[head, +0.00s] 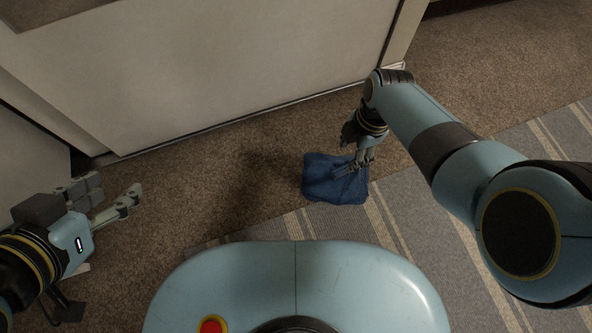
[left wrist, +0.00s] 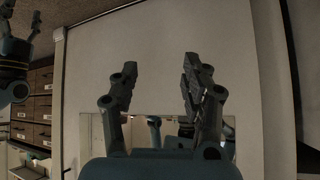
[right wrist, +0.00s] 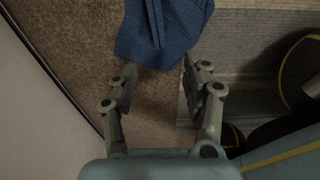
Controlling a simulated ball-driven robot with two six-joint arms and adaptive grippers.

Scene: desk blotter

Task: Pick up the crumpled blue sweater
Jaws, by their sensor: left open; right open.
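The crumpled blue sweater (head: 322,183) lies on the floor in the head view, where the brown carpet meets the striped rug. It also shows at the top of the right wrist view (right wrist: 160,32), just beyond the fingertips. My right gripper (head: 352,168) is above the sweater's right part and hides a little of it. Its fingers (right wrist: 158,75) are apart with nothing between them; I cannot tell whether a fingertip touches the cloth. My left gripper (head: 138,192) is open and empty at the far left, well away from the sweater.
A pale panel or cabinet front (head: 200,60) stands behind the sweater. The striped grey rug (head: 420,220) covers the floor at right. Brown carpet (head: 210,190) is clear between my left gripper and the sweater. Drawers (left wrist: 35,105) show in the left wrist view.

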